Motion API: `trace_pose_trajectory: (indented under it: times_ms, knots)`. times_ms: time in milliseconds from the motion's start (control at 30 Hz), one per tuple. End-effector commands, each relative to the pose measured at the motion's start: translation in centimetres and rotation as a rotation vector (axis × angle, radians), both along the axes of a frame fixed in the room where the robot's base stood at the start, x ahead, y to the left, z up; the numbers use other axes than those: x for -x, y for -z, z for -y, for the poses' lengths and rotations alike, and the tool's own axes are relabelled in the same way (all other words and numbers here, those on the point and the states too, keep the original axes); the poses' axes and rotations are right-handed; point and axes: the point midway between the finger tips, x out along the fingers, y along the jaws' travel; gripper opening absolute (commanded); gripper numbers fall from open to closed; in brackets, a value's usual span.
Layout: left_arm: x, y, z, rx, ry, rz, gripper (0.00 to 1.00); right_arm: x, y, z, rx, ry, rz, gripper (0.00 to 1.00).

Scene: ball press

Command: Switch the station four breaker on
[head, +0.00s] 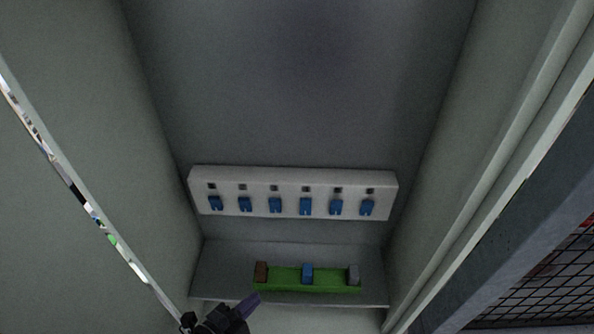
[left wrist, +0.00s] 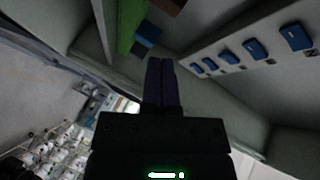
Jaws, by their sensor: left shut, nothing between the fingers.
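A white breaker strip (head: 292,178) is fixed across the back wall of the cabinet, with several blue breaker switches in a row. The fourth switch from the left (head: 306,206) sits low on the strip like its neighbours; the marks above the switches are too small to read. The strip also shows at the right of the left wrist view (left wrist: 205,55), turned on its side. My left gripper (head: 252,300) is shut and empty, with dark purple fingers, below and in front of the strip, apart from the switches. Its fingers also show in the left wrist view (left wrist: 161,66).
A grey shelf (head: 225,265) lies below the strip. On it is a green bar (head: 330,288) with a brown block (head: 261,272), a blue block (head: 307,273) and a grey block (head: 353,275). Cabinet walls close in left and right. Space before the strip looks free.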

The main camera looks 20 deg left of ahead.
Motion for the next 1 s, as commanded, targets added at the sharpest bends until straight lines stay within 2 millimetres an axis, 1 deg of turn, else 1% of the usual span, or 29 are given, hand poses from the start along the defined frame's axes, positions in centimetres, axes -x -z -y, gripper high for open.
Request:
trace_pose_trajectory:
  times_ms: [33,100,200,233,333,600,700,767,867,1000]
  knots:
    - [-0.2,-5.1,0.3,-0.050,0.052,0.065,0.00,0.0,-3.5,-0.1,-0.002,0.002,0.001,0.53]
    - [-0.4,-8.7,0.7,-0.120,0.123,0.147,0.00,0.0,-5.1,-0.2,-0.004,0.003,0.001,0.53]
    - [-0.4,-11.8,1.2,-0.188,0.191,0.222,0.00,-0.1,-6.4,-0.2,-0.004,0.004,0.001,0.53]
    - [-0.4,-12.3,1.3,-0.204,0.205,0.236,0.00,-0.1,-6.7,-0.2,-0.004,0.004,0.002,0.53]
    - [-0.3,-13.2,1.5,-0.231,0.231,0.264,0.00,-0.1,-6.9,-0.2,-0.004,0.004,0.002,0.53]
    - [-0.3,-13.0,1.5,-0.234,0.235,0.267,0.00,-0.2,-6.6,-0.1,-0.002,0.002,0.004,0.53]
    - [-0.6,-13.0,1.7,-0.233,0.234,0.268,0.00,-0.2,-6.6,0.0,0.000,0.001,0.004,0.53]
    - [-1.2,-12.9,2.0,-0.231,0.234,0.269,0.00,-0.2,-6.6,0.1,0.000,0.001,0.004,0.53]
    - [-2.8,-12.8,2.9,-0.231,0.233,0.270,0.00,-0.2,-6.4,0.1,0.001,0.000,0.004,0.53]
    - [-5.5,-12.4,4.4,-0.230,0.232,0.270,0.00,-0.3,-6.0,0.1,0.001,0.000,0.005,0.53]
